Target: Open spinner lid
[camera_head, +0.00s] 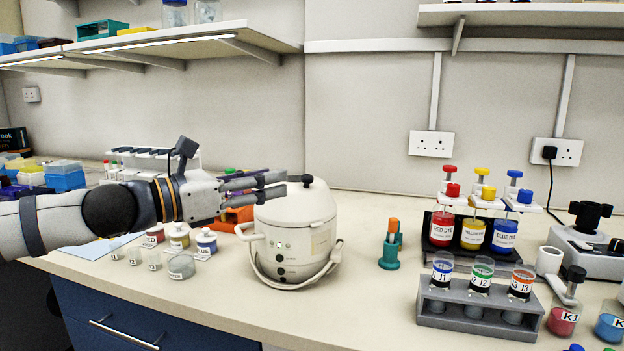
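The spinner (290,240) is a rounded white device with a carrying handle, standing on the bench at mid-picture. Its domed lid (296,204) is on and looks closed, with a dark knob (307,181) on top. My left gripper (277,185) comes in from the left at lid height. Its two grey fingers point right, with a gap between them, and nothing shows in it. The fingertips overlap the lid's left part in the picture, just left of the knob; whether they touch it I cannot tell. My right gripper is not in view.
Small labelled jars (206,242) stand left of the spinner, below my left arm. A teal tube holder (390,246) stands to its right. Further right are dye bottles (441,229), a grey vial rack (480,307) and a microscope-like device (580,245). The bench front before the spinner is clear.

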